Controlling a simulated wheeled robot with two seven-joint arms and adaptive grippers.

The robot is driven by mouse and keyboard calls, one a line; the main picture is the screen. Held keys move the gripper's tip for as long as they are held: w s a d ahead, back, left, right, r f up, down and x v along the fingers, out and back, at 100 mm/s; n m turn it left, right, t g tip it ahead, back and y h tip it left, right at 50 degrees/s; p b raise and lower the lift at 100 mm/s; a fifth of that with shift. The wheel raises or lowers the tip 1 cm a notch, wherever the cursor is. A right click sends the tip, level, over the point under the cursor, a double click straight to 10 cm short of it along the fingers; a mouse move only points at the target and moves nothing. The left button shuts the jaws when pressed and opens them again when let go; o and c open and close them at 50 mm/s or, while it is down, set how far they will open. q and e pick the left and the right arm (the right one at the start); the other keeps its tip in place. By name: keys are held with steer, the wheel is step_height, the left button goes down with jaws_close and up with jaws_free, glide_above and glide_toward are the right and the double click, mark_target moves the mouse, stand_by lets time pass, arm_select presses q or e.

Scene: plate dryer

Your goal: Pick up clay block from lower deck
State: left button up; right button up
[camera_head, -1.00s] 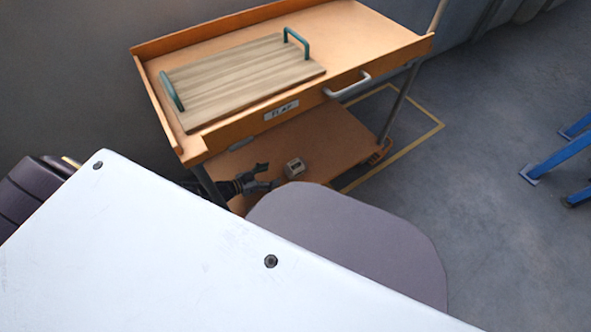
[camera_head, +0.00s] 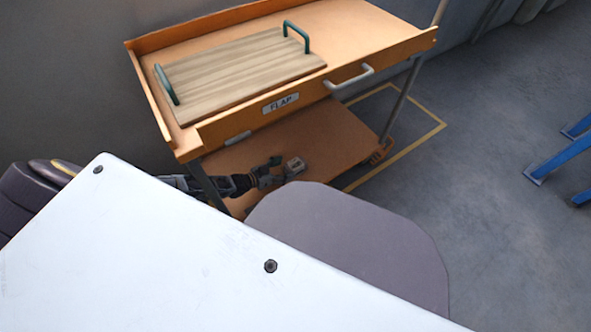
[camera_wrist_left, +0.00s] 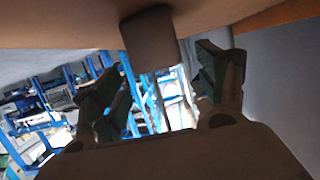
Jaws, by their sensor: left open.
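My left gripper (camera_head: 279,170) is open just left of the block, low over the deck. In the left wrist view the deck fills the top, as if upside down. A brownish block (camera_wrist_left: 150,40) shows there against the deck, ahead of and between the spread fingers of my left gripper (camera_wrist_left: 165,85). I cannot tell whether a finger touches it. My right gripper is out of view.
The cart's upper deck (camera_head: 350,25) overhangs the lower one and carries a wooden board (camera_head: 240,75) with green handles. A label (camera_head: 281,103) and a grey handle (camera_head: 350,80) are on its front. Cart legs (camera_head: 400,100) flank the lower deck. Blue legs (camera_head: 560,155) stand at right.

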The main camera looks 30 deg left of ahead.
mark_target(292, 166)
arm_select(q)
steer(key=shift+w+d+f, duration=0.2)
steer(key=shift+w+d, duration=0.1)
steer(key=shift+w, duration=0.25)
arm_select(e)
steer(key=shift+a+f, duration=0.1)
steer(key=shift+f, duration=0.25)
arm_select(q)
steer(key=shift+b+x, duration=1.7)
steer(key=shift+x, duration=0.9)
steer(key=shift+r, duration=0.1)
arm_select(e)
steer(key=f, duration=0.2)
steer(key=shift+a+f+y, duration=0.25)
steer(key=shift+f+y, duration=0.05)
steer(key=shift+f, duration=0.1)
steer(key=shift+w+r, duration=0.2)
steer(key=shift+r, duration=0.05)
arm_select(q)
steer(key=c, duration=1.4)
steer(key=shift+c, duration=1)
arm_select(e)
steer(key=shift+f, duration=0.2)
